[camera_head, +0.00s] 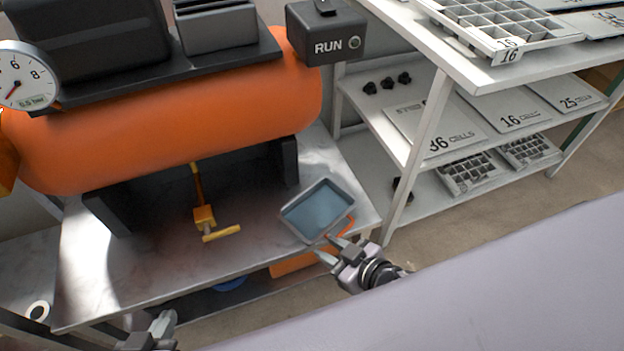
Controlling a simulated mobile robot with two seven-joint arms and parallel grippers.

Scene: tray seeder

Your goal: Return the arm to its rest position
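My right gripper (328,250) is near the picture's middle, at the front right corner of the metal bench. Its two fingers are spread, with nothing between them. The fingertips are close to the near edge of a small grey tray (293,228) with a blue-grey inside; I cannot tell whether they touch it. My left gripper (152,328) shows only in part at the bottom edge, in front of the bench. Its finger gap is not clear, and I see no object held there.
An orange tank (190,120) stands on the bench (130,275), with a yellow valve (205,217) below it. A gauge (22,80) and RUN box (328,40) are nearby. A white shelf (410,150) with cell plates stands right. Floor shows between bench and shelf.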

